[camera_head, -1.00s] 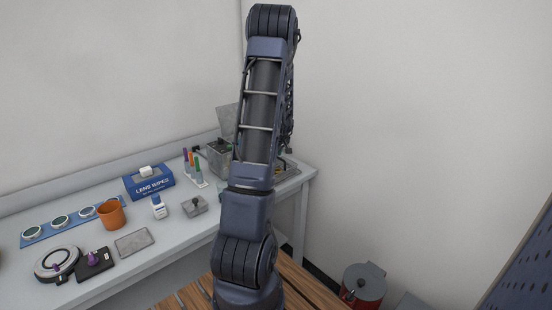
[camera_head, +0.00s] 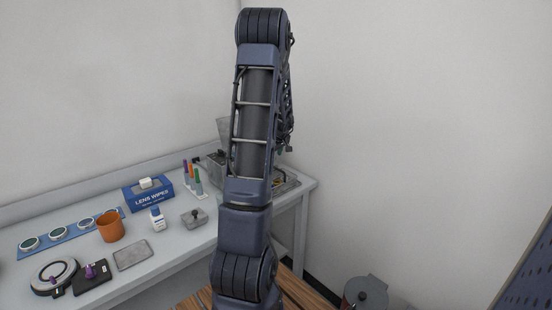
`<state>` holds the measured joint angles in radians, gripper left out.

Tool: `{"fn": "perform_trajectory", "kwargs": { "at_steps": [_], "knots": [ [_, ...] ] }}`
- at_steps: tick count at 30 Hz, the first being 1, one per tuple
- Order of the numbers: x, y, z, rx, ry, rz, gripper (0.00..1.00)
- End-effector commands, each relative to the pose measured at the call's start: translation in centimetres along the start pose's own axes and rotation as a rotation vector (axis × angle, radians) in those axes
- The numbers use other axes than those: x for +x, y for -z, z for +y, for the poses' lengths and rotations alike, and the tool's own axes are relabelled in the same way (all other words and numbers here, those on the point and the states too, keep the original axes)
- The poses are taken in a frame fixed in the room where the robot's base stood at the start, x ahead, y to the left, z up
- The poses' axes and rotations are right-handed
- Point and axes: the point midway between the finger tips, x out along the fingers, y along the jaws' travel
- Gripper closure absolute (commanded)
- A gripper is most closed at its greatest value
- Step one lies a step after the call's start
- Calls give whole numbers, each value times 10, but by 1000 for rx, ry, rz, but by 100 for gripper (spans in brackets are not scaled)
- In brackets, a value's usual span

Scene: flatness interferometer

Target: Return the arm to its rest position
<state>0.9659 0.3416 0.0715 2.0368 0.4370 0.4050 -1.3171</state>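My arm (camera_head: 254,130) stands nearly upright in the middle of the head view, with its elbow joint near the top edge. The arm's lower joints show at the bottom, over brown wooden slats (camera_head: 190,299). My gripper is not clearly visible; the forearm beyond the elbow is hidden behind the upper arm, with only some cables and small parts showing at the right side.
A grey bench (camera_head: 180,241) runs along the left wall. It holds an orange cup (camera_head: 110,227), a blue lens wipes box (camera_head: 148,194), several markers, a grey block (camera_head: 194,217) and a round device (camera_head: 54,275). A bin (camera_head: 365,293) stands at lower right.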

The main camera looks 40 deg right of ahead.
Motion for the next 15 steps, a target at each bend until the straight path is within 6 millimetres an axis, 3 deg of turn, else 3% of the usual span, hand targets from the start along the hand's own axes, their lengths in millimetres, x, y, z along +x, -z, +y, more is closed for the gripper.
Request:
{"fn": "perform_trajectory", "kwargs": {
  "at_steps": [15],
  "knots": [
    [-20, 8, 4, 0, 0, 0, 64]
  ]
}}
